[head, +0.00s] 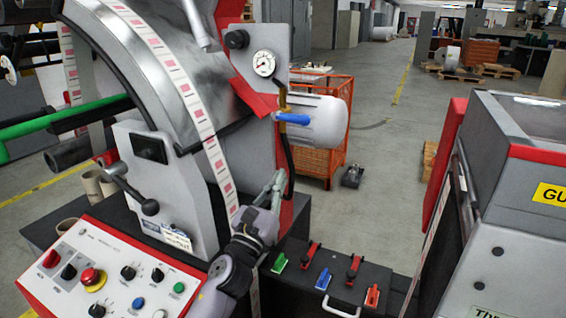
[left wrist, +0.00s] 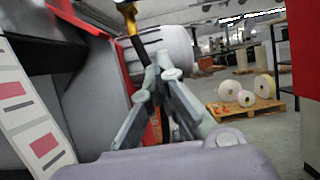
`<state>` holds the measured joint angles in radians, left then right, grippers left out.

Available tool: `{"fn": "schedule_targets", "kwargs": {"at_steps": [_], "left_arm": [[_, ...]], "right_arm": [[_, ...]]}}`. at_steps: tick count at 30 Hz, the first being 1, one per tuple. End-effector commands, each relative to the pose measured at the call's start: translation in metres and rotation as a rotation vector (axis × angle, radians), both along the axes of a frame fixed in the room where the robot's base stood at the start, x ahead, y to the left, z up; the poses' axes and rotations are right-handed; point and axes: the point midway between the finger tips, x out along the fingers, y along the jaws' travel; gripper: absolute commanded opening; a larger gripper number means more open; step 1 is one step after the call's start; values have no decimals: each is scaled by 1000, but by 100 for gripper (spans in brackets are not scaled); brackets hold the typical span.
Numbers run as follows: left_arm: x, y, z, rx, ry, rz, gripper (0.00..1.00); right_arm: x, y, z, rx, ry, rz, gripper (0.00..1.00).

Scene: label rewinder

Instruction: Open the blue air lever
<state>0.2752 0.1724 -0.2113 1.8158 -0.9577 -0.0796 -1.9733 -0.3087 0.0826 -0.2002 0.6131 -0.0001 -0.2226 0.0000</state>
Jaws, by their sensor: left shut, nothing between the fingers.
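The blue air lever (head: 292,118) sticks out sideways from a brass valve below the round pressure gauge (head: 264,63), in front of a white cylinder (head: 325,119). In the head view my left gripper (head: 277,178) is below the lever, apart from it, with its fingers pointing up beside a black hose. In the left wrist view the fingers of my left gripper (left wrist: 162,62) come together at the tips with nothing between them. The white cylinder also shows there (left wrist: 181,44), behind the fingertips. The blue lever cannot be made out in that view. My right gripper is not in view.
A control panel (head: 60,240) with knobs and buttons is at the lower left. A black box (head: 328,272) with green, red and blue levers lies right of my arm. The printed label web (head: 205,125) runs close by on the left.

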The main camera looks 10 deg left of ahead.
Motion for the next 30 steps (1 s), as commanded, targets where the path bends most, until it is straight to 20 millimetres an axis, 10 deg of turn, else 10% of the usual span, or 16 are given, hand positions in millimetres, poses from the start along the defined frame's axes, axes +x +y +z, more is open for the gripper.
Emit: {"fn": "schedule_targets", "kwargs": {"at_steps": [13, 30], "left_arm": [[82, -17, 44, -3, 0, -1, 0], [70, -14, 77, 0, 1, 0, 0]], "right_arm": [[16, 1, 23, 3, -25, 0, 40], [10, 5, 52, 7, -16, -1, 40]]}}
